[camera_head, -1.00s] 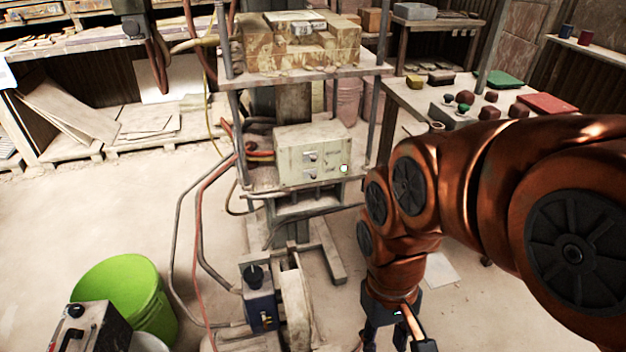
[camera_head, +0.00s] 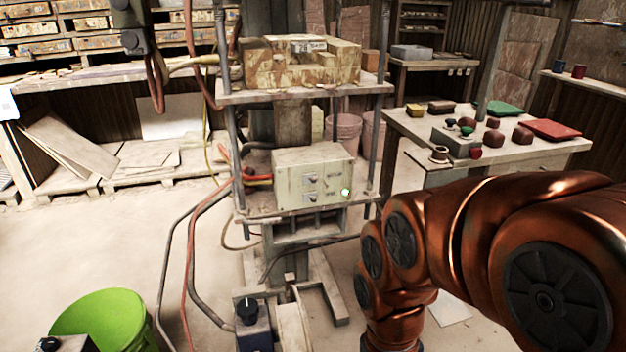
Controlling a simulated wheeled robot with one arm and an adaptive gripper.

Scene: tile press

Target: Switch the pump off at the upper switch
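A pale cream control box (camera_head: 286,186) stands on the lower shelf of the metal press frame, near the middle of the view. Its front carries two small switches, an upper switch (camera_head: 310,180) and a lower switch (camera_head: 310,198). A round green-white lamp (camera_head: 345,192) glows at the right of the front. The lever positions are too small to tell. My copper-coloured arm comes in from the right and bends down, right of and below the box. My gripper lies below the picture's bottom edge, so it is hidden.
A shelf with stacked blocks (camera_head: 300,62) hangs above the box. Posts flank it, and hoses (camera_head: 190,250) run at its left. A blue device with a black knob (camera_head: 250,328) stands below. A green bucket (camera_head: 105,318) is bottom left. A table (camera_head: 545,148) with small objects stands right.

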